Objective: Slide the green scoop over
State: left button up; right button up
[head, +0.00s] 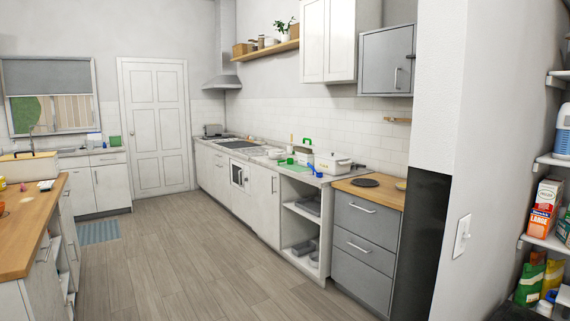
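A small green item (290,161) lies on the far counter right of the stove, and it may be the green scoop. Another green item (307,142) stands just behind it, near the tiled wall. Both are too small to tell their shape. Neither of my grippers is in view.
Wooden floor is open between the wooden-topped island (38,235) at left and the counter run (262,161). A blue item (314,171) and a white container (332,162) stand near the green ones. A dark round plate (365,182) lies on the wooden top. Shelves (547,241) stand at right.

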aim_at(290, 160)
jog(key=i+l+u, duration=0.1)
jog(key=i, duration=4.3)
jog(key=l, duration=0.05)
